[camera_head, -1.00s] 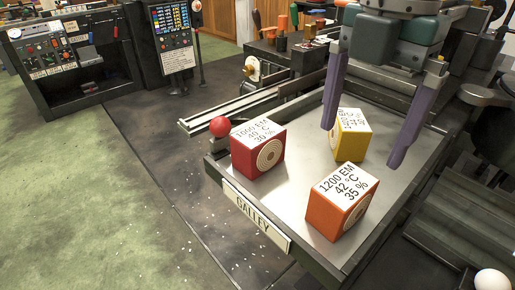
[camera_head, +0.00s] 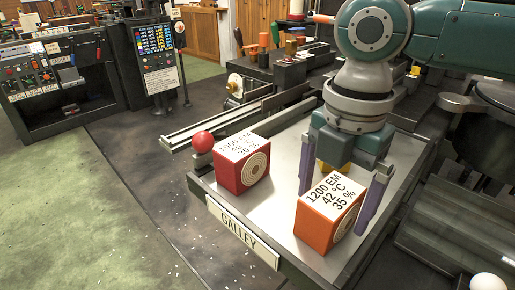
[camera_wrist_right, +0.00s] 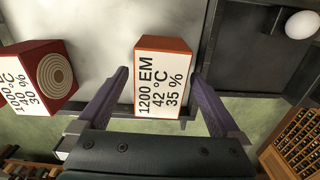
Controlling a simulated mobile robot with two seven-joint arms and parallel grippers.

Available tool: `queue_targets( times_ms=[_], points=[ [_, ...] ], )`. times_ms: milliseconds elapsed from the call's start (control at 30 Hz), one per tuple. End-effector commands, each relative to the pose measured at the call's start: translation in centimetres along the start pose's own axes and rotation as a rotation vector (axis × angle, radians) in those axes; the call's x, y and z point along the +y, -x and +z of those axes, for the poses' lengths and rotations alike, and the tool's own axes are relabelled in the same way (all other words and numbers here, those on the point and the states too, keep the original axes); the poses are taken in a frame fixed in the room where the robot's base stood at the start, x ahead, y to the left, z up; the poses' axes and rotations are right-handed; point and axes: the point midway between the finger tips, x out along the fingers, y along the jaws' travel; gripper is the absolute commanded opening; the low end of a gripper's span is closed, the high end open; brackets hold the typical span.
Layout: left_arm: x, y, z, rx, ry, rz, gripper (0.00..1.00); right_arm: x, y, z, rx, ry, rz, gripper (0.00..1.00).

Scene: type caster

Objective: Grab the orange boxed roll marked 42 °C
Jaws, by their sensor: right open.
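The orange boxed roll marked 42 °C (camera_head: 329,209) stands on the front right part of the galley tray (camera_head: 281,226). It also shows in the right wrist view (camera_wrist_right: 163,82), lying between the two purple fingers. My right gripper (camera_head: 338,190) is open, with one finger on each side of the orange box. In the right wrist view the gripper (camera_wrist_right: 155,98) shows gaps between the fingers and the box. A red boxed roll (camera_head: 242,163) stands to the left on the tray. A yellow boxed roll (camera_head: 325,172) is mostly hidden behind my gripper. My left gripper is not in view.
A red ball knob (camera_head: 203,142) sits at the tray's left corner. The tray has a raised dark rim and a GALLEY label (camera_head: 240,234) in front. A white ball (camera_head: 487,284) lies at the lower right.

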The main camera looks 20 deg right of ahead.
Motion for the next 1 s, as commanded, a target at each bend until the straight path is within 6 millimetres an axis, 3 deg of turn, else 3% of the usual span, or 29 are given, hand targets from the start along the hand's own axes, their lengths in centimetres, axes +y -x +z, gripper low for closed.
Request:
queue_targets(
  times_ms=[67,900,1000],
  points=[
    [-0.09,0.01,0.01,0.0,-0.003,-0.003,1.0,0.0,0.03,-0.01,0.0,0.0,0.0,1.0],
    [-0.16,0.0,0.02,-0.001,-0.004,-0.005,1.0,0.01,0.08,0.0,0.0,0.0,0.0,0.06],
    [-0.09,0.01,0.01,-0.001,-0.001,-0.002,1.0,0.03,0.11,0.0,0.0,0.0,0.001,0.0]
  ],
)
